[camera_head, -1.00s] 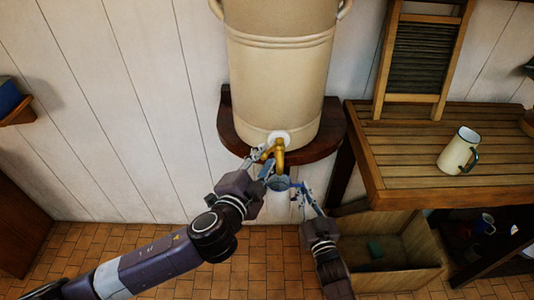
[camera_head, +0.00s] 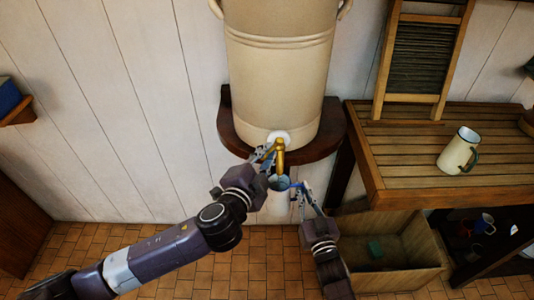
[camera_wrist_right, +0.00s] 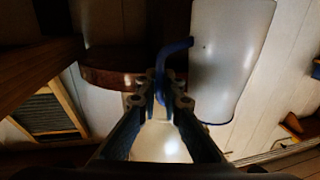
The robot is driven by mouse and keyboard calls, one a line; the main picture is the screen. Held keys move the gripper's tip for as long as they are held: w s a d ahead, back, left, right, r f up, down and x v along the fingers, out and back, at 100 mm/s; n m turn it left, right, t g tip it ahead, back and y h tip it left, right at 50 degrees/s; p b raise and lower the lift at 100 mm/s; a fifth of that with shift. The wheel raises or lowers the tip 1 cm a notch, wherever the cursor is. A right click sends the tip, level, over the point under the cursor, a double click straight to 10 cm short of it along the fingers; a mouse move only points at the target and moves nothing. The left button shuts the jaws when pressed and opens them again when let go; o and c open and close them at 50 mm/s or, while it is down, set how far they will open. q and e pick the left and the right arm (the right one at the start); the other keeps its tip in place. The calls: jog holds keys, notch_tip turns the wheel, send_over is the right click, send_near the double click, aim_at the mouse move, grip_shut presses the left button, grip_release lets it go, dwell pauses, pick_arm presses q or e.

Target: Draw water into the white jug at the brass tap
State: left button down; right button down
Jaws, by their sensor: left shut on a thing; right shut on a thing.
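The white jug (camera_head: 278,205), with a blue rim and handle, is held under the brass tap (camera_head: 280,160), its mouth right below the spout. My right gripper (camera_head: 302,189) is shut on the jug's blue handle. In the right wrist view the jug (camera_wrist_right: 230,60) fills the upper right, and the fingers (camera_wrist_right: 160,103) close on the handle (camera_wrist_right: 165,66). My left gripper (camera_head: 262,155) is shut at the tap's lever, beside the spout; its fingers partly hide the lever. I cannot make out any water stream or the level inside the jug.
The tap comes out of a large cream water urn (camera_head: 278,80) on a dark wooden wall shelf (camera_head: 326,146). To the right is a slatted counter (camera_head: 400,150) with a cream jug (camera_head: 459,151) and a washboard (camera_head: 416,55). A wooden crate (camera_head: 425,262) stands below.

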pick_arm(q)
jog(key=shift+a+f, duration=0.1)
pick_arm(e)
jog(key=shift+r, duration=0.1)
pick_arm(q)
jog(key=shift+w+a+m+g+h, duration=0.2)
jog(key=shift+m+g+h, duration=0.1)
jog(key=shift+m+h, duration=0.15)
jog(key=shift+w+a+m+g+h, duration=0.1)
jog(key=shift+a+m+g+h, duration=0.15)
jog(key=shift+m+h, duration=0.2)
jog(key=shift+w+a+m+g+h, duration=0.25)
jog(key=shift+w+m+g+h, duration=0.45)
jog(key=shift+m+g+h, duration=0.65)
jog(key=shift+w+a+m+g+h, duration=0.3)
jog(key=shift+w+m+g+h, duration=0.35)
jog(key=shift+m+g+h, duration=0.65)
jog(key=shift+w+a+m+g+h, duration=0.25)
jog(key=shift+w+m+g+h, duration=0.45)
jog(key=shift+m+g+h, duration=0.6)
jog(key=shift+m+g+y, duration=0.25)
jog(key=shift+g, duration=0.15)
jog(key=c, duration=2)
grip_release()
jog(key=shift+c, duration=0.2)
jog(key=shift+a, duration=0.1)
pick_arm(e)
jog(key=shift+a, duration=0.1)
